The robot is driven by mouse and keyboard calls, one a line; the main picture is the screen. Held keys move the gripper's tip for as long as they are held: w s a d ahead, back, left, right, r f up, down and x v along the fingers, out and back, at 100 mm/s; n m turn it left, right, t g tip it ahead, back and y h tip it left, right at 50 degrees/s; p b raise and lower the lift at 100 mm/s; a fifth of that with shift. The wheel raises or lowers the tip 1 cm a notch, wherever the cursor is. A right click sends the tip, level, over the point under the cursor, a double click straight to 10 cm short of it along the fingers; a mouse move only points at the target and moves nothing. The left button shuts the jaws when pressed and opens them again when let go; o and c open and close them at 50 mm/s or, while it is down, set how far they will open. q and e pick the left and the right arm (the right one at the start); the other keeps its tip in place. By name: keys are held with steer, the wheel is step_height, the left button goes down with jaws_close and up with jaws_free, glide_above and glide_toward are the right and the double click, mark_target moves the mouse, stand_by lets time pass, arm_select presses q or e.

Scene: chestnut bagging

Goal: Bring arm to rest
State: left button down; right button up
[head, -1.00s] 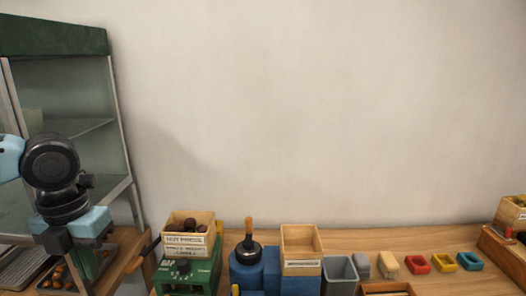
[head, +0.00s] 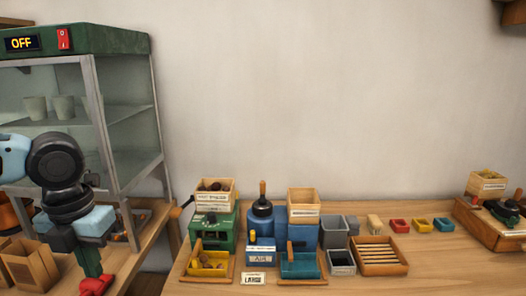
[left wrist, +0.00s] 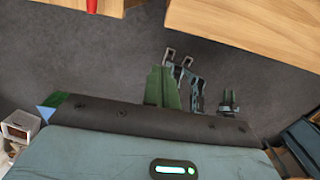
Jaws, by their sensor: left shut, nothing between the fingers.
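My left arm comes in from the left in the head view, in front of the glass cabinet. Its gripper (head: 91,264) points down with green fingers shut and nothing held. A red object (head: 97,286) shows right below the fingertips; whether they touch it I cannot tell. In the left wrist view the hand is over grey floor, with wooden edges at the top. My right gripper is out of view.
The glass cabinet (head: 160,150) with an OFF display stands close beside the left arm. Brown paper bags (head: 30,265) are at lower left. The workbench (head: 440,270) holds a green press (head: 213,232), a blue machine (head: 262,228) and a slatted wooden tray (head: 379,258).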

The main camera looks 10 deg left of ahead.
arm_select(q)
steer(key=a+f+n+t+h, duration=0.1)
steer(key=a+f+n+t, duration=0.2)
steer(key=a+f+n, duration=1)
steer(key=s+f+n+t, duration=0.1)
steer(key=s+f+n, duration=0.25)
steer(key=f, duration=0.55)
steer(key=s+f+n+t, duration=0.1)
steer(key=s+f+n, duration=0.1)
steer(key=s+f, duration=0.5)
steer(key=s+d+f+n+t, duration=0.1)
steer(key=s+d+f+n, duration=0.6)
steer(key=d+f, duration=0.45)
steer(key=s+d+n+t, duration=0.1)
steer(key=d+n, duration=0.1)
steer(key=d, duration=0.3)
steer(key=s+d+f+n+t, duration=0.1)
steer(key=d+n, duration=0.2)
steer(key=d, duration=0.2)
steer(key=s+d+f+n+h+p, duration=0.1)
steer(key=s+d+n, duration=0.1)
steer(key=d, duration=0.3)
steer(key=shift+d+f+t, duration=0.25)
steer(key=shift+t, duration=0.15)
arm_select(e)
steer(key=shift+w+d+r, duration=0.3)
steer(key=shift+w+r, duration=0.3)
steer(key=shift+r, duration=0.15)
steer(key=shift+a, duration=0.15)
